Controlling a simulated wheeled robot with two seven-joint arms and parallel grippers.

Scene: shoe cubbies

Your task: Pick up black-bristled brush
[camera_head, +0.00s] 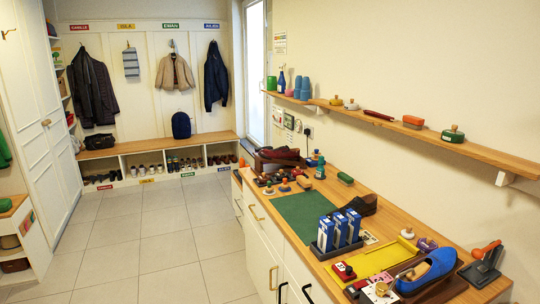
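Several small brushes stand among items on the far part of the wooden counter, including a wooden-backed one (303,182) and a green-topped one (345,178). More round-handled pieces stand on the wall shelf, such as a green-topped one (453,134) and an orange-and-green one (413,122). The bristle colours are too small to tell, so I cannot tell which is the black-bristled brush. Neither of my grippers is in view.
The wooden counter (400,218) holds a green mat (302,214), blue boxes in a dark holder (338,230), a yellow tray (380,262) and a blue shoe (428,272). A bench with shoe cubbies (158,150) stands at the back. The tiled floor (150,235) is clear.

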